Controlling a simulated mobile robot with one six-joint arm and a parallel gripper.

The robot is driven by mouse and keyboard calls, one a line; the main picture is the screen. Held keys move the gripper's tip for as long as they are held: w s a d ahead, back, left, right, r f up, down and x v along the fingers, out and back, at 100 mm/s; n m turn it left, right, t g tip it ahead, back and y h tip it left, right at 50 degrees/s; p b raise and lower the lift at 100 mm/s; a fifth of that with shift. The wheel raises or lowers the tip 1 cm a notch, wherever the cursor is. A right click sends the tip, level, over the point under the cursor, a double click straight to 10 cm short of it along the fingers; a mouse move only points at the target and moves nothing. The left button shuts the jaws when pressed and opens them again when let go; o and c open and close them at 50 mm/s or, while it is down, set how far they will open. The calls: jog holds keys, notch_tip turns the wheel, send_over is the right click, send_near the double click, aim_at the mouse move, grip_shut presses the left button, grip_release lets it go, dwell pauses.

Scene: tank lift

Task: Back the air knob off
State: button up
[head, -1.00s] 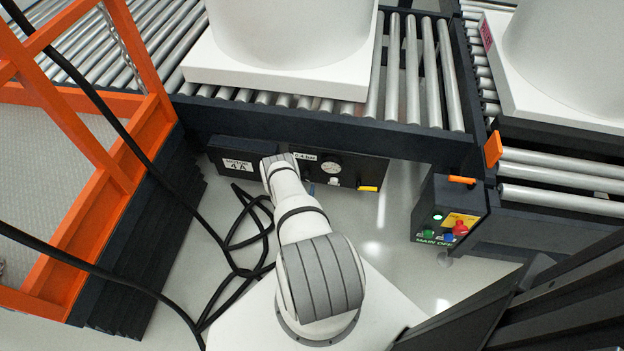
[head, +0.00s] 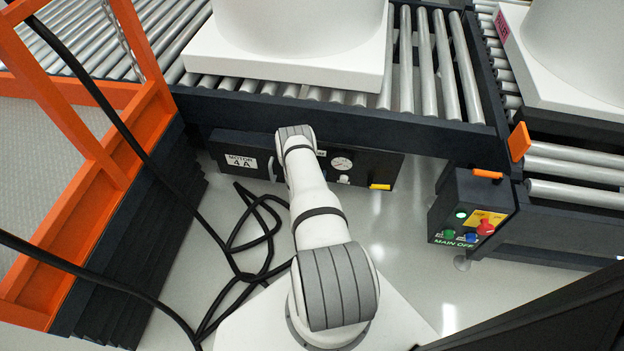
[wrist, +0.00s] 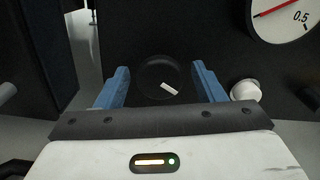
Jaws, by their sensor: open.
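The air knob (wrist: 158,78) is a round black knob with a white index mark, on a dark panel in the wrist view. The mark slants down to the right. My gripper (wrist: 160,82) is open, its two blue fingers on either side of the knob with gaps showing. I cannot tell how deep the fingertips reach. A white-faced gauge (wrist: 290,15) with a red needle and a "0.5" mark is at upper right; it also shows in the head view (head: 342,163). In the head view my arm hides the knob and gripper.
A white button-like part (wrist: 246,91) sits close to the right finger. The dark panel (head: 372,165) is under the roller conveyor's side rail (head: 420,135). A "MOTOR 4A" box (head: 241,161) is left. A control box (head: 470,215) stands right. Black cables (head: 235,255) lie on the floor.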

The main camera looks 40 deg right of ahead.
jog(key=shift+c, duration=0.3)
jog(key=c, duration=0.9)
jog(key=shift+a, duration=0.3)
jog(key=shift+d, duration=0.3)
